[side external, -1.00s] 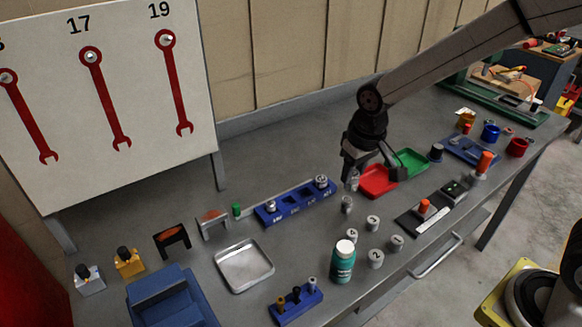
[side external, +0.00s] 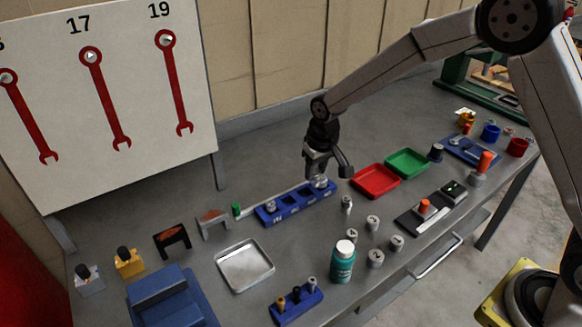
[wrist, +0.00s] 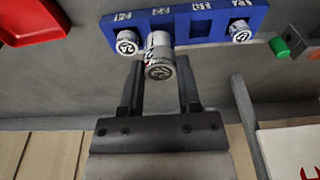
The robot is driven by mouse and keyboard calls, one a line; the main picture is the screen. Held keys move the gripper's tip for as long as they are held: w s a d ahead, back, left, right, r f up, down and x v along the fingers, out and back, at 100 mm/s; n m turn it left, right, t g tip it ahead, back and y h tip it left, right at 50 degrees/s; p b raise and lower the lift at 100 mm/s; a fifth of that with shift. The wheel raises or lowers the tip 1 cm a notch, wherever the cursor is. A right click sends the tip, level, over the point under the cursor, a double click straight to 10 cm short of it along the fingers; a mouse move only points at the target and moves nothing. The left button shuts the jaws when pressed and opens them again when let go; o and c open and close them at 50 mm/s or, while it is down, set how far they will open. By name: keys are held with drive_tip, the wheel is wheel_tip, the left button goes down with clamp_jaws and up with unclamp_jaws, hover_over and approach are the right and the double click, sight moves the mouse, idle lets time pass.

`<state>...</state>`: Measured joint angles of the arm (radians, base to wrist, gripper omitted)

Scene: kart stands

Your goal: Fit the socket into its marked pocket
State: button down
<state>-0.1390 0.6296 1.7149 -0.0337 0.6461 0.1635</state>
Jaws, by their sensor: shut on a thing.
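My gripper (wrist: 159,76) is shut on a grey metal socket (wrist: 159,66), seen end-on with a dark number I cannot read surely. The blue socket rail (wrist: 263,17) has square pockets with white labels. The held socket is over the rail beside an end socket (wrist: 127,43) and covers the pocket behind it. I cannot tell whether it has entered that pocket. An open pocket (wrist: 201,24) shows to its right, then another seated socket (wrist: 240,32). In the side view my gripper (side external: 315,168) is at the right end of the rail (side external: 268,218), where the held socket is hard to make out.
A red tray (side external: 376,181) and a green tray (side external: 408,163) lie right of the rail. A loose socket (side external: 347,204) and several numbered cylinders (side external: 373,222) stand in front. A green cylinder (wrist: 279,47) is near the rail's other end. A teal bottle (side external: 342,265) stands nearer.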

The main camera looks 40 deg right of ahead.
drive_tip(key=shift+w+a+f, duration=0.15)
drive_tip(key=shift+w+f, duration=1.15)
drive_tip(key=shift+f, duration=0.25)
drive_tip(key=shift+w+f, duration=0.15)
drive_tip(key=shift+f, duration=0.1)
drive_tip(key=shift+w+f, duration=0.1)
drive_tip(key=shift+f, duration=1.5)
drive_tip(key=shift+f, duration=0.1)
drive_tip(key=c, duration=0.6)
unclamp_jaws()
drive_tip(key=shift+s+r, duration=0.3)
drive_tip(key=shift+r, duration=1.7)
drive_tip(key=shift+s+r, duration=0.35)
drive_tip(key=shift+r, duration=1.7)
drive_tip(key=shift+s+r, duration=0.3)
drive_tip(key=shift+r, duration=1.7)
